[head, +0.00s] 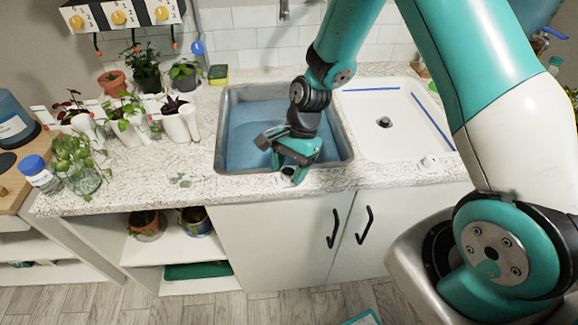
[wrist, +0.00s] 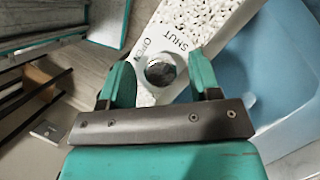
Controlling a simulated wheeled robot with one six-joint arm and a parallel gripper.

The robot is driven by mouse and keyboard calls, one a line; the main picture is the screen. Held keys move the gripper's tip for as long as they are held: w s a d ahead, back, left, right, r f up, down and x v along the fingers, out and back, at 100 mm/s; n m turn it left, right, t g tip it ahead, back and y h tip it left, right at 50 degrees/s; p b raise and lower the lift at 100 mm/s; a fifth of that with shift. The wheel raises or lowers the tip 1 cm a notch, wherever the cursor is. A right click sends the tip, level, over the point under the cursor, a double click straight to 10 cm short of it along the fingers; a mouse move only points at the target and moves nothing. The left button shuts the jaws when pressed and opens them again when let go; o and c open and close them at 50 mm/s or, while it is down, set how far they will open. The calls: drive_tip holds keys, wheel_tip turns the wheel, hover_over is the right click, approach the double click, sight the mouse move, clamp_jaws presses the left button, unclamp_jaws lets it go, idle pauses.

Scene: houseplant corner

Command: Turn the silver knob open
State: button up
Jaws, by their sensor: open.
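The silver knob (wrist: 160,70) is round and shiny and sits on a white plate marked OPEN and SHUT (wrist: 170,42) at the counter's front edge. In the wrist view it lies between the two teal fingers of my gripper (wrist: 161,82). The fingers are apart, with a gap visible on each side of the knob. I cannot tell which mark the knob points at. In the head view my gripper (head: 290,168) is over the front rim of the sink and largely hides the knob.
The blue sink basin (head: 262,118) is behind my gripper, and a white drainboard (head: 392,135) with a drain is to its right. Potted plants (head: 125,118) and a glass jar (head: 82,175) stand on the counter at left. Cabinet doors with black handles (head: 333,228) are below.

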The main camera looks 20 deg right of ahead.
drive_tip(key=shift+c, duration=0.5)
drive_tip(key=c, duration=0.8)
drive_tip(key=shift+r+n, duration=0.1)
drive_tip(key=shift+n, duration=0.2)
drive_tip(key=n+g+h+p, duration=0.1)
drive_tip(key=n, duration=0.2)
drive_tip(key=shift+w+n, duration=0.1)
drive_tip(key=shift+n, duration=0.3)
drive_tip(key=n, duration=0.2)
drive_tip(key=n+g+h, duration=0.1)
drive_tip(key=n, duration=0.1)
drive_tip(key=shift+a+h+p, duration=0.1)
drive_tip(key=shift+h+p, duration=0.2)
drive_tip(key=n+h, duration=0.1)
drive_tip(key=n, duration=0.4)
drive_tip(key=shift+a+h, duration=0.1)
drive_tip(key=shift+h, duration=0.3)
drive_tip(key=shift+n+h, duration=0.8)
drive_tip(key=shift+n, duration=1.4)
